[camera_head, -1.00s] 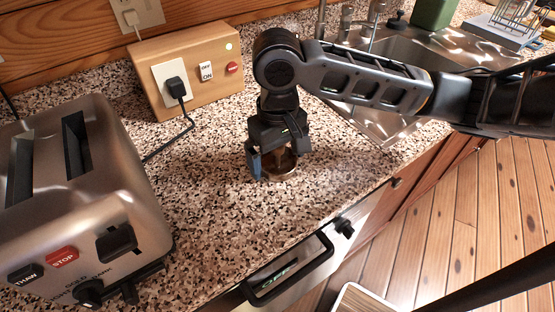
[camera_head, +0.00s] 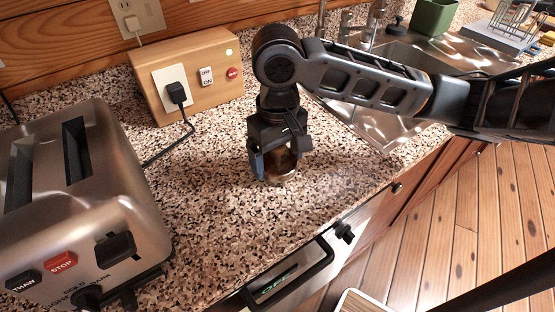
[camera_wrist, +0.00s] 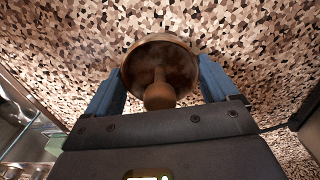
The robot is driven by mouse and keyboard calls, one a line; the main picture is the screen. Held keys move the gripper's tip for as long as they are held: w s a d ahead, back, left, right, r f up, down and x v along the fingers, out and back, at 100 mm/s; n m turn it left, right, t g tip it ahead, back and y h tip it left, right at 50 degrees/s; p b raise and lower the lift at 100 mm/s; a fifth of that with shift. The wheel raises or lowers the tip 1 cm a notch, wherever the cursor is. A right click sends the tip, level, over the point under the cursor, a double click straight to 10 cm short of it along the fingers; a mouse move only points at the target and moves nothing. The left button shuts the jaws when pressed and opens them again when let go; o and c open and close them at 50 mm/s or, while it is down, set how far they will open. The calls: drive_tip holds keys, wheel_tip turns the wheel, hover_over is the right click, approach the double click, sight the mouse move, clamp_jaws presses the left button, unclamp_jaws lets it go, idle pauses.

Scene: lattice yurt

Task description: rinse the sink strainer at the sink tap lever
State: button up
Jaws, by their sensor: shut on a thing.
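The sink strainer (camera_wrist: 160,65) is a round brown metal cup with a knob in its middle. In the wrist view it sits between the two blue fingers of my gripper (camera_wrist: 160,88), which are shut on it. In the head view my gripper (camera_head: 275,168) points down at the speckled counter, with the strainer (camera_head: 282,166) partly hidden behind the fingers. I cannot tell whether the strainer touches the counter. The sink (camera_head: 385,130) is behind my arm at the right. Tap parts (camera_head: 345,25) show at its back edge; the lever is hard to make out.
A steel toaster (camera_head: 95,200) stands at the left. A wooden switch box (camera_head: 150,95) with a plug and cord is at the back. A green container (camera_head: 433,17) and a wire rack (camera_head: 512,22) stand beyond the sink. The counter (camera_head: 215,215) in front of my gripper is clear.

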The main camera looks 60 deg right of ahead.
wheel_tip(320, 180, up, 3)
drive_tip(key=shift+d, duration=0.1)
drive_tip(key=s+d+r+b, duration=0.1)
drive_tip(key=s+d+r, duration=0.2)
drive_tip(key=d+r, duration=0.3)
drive_tip(key=d, duration=0.5)
drive_tip(key=shift+r, duration=0.3)
